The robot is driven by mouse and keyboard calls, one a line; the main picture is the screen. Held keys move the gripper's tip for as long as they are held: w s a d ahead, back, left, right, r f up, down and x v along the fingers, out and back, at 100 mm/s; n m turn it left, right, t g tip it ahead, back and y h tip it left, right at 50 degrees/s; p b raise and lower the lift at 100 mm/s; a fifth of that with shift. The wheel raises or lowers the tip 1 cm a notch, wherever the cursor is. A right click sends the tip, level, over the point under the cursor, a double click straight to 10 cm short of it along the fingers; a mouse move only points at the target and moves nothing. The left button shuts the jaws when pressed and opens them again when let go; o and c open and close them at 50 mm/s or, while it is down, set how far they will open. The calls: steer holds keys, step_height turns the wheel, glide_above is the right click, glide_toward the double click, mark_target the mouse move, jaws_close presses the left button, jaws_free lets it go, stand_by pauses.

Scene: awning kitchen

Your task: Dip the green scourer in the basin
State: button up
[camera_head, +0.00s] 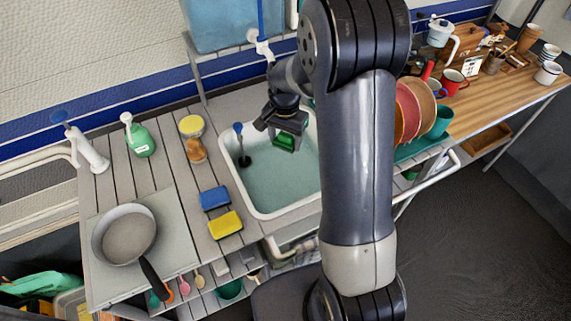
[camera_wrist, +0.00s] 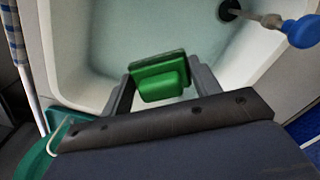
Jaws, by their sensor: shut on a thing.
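My gripper (camera_head: 285,136) is shut on the green scourer (camera_head: 285,143) over the white basin (camera_head: 234,184). In the wrist view, the green scourer (camera_wrist: 158,78) sits between the two fingers of my gripper (camera_wrist: 160,85), with the basin (camera_wrist: 70,60) around and below it. The basin holds pale greenish water (camera_head: 280,185). I cannot tell whether the scourer touches the water. The arm hides the right part of the basin in the head view.
A blue-handled plunger (camera_head: 240,140) stands in the basin left of my gripper. A blue sponge (camera_head: 214,198) and a yellow sponge (camera_head: 225,224) lie on the counter left of the basin. A pan (camera_head: 124,234) is further left. Plates (camera_head: 411,108) stand right of the basin.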

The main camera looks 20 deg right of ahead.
mark_target(288, 147)
step_height(288, 147, up, 4)
steer(key=p, duration=0.3)
stand_by(0.8)
steer(key=f+n, duration=0.2)
steer(key=s+f+n, duration=0.1)
steer(key=f+n, duration=0.3)
steer(key=shift+s+d+f, duration=0.1)
steer(key=shift+s+f, duration=0.05)
steer(key=shift+s, duration=0.2)
steer(key=shift+s+f+n, duration=0.25)
steer(key=shift+f+n, duration=0.6)
steer(key=shift+n, duration=0.25)
